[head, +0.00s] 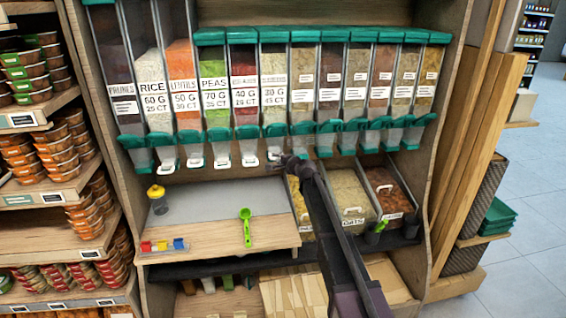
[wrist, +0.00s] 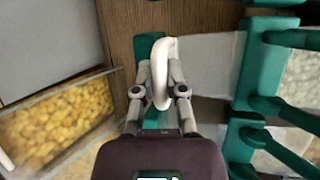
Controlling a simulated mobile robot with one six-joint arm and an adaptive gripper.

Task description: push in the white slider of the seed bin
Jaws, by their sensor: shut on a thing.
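The seed bin (head: 273,70) appears to be the clear, pale-filled dispenser with a green lid, in the upper row left of the narrower bins; its label is too small to read surely. Its white slider (head: 273,155) sits at the bottom of the spout, partly hidden by my gripper (head: 286,160). In the wrist view, my gripper (wrist: 160,85) is shut on the curved white slider (wrist: 159,58), which stands between the two fingers. The slider's inner end and how far it sticks out are unclear.
Other dispensers with green spouts (head: 222,145) hang close on both sides. Below are open bins (head: 349,193) with scoops, a wooden counter (head: 190,238), a green spoon (head: 246,226) and a yellow-lidded jar (head: 157,200).

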